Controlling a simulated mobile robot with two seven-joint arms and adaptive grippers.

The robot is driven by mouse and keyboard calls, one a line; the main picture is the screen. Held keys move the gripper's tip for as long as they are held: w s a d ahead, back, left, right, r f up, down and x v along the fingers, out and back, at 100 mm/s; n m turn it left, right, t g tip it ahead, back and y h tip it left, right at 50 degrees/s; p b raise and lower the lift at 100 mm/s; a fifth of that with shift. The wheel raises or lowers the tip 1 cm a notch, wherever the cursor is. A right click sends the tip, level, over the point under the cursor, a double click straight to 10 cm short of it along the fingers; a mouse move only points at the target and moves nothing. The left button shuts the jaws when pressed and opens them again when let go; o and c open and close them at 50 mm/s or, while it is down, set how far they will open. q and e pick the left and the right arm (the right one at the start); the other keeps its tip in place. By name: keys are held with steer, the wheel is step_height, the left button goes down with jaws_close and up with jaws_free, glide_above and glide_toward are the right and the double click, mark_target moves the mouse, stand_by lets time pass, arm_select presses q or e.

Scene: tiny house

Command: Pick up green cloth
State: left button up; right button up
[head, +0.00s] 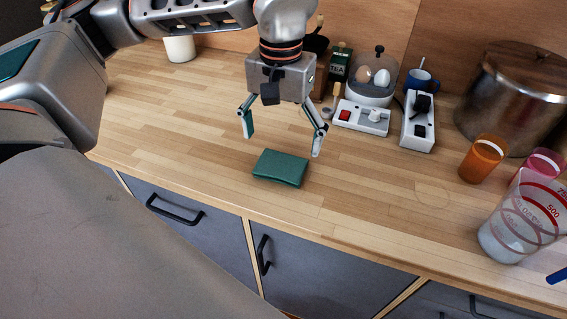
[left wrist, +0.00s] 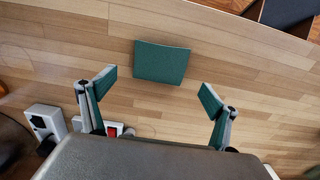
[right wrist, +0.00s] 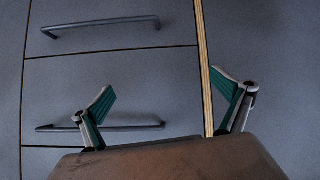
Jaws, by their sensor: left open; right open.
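The green cloth (head: 281,168) is a folded, flat dark green rectangle lying on the wooden counter near its front edge. It also shows in the left wrist view (left wrist: 162,62), ahead of the fingertips and between their lines. My left gripper (head: 282,146) is open and empty, above the counter and just behind the cloth in the head view, apart from it. Its two green-padded fingers also show in the left wrist view (left wrist: 155,83). My right gripper (right wrist: 168,85) is open and empty in the right wrist view, facing grey drawer fronts. It is not seen in the head view.
Behind the cloth stand an egg cooker (head: 370,82), a power strip (head: 418,122), a blue mug (head: 422,82) and a tea tin (head: 340,66). At right are a steel pot (head: 508,98), an orange cup (head: 482,160) and a measuring cup (head: 515,222). Counter around the cloth is clear.

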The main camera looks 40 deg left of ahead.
mark_target(281, 163)
arm_select(q)
step_height(281, 163, down, 6)
steer(key=shift+r+b, duration=0.15)
steer(key=shift+b, duration=0.15)
steer(key=c, duration=1)
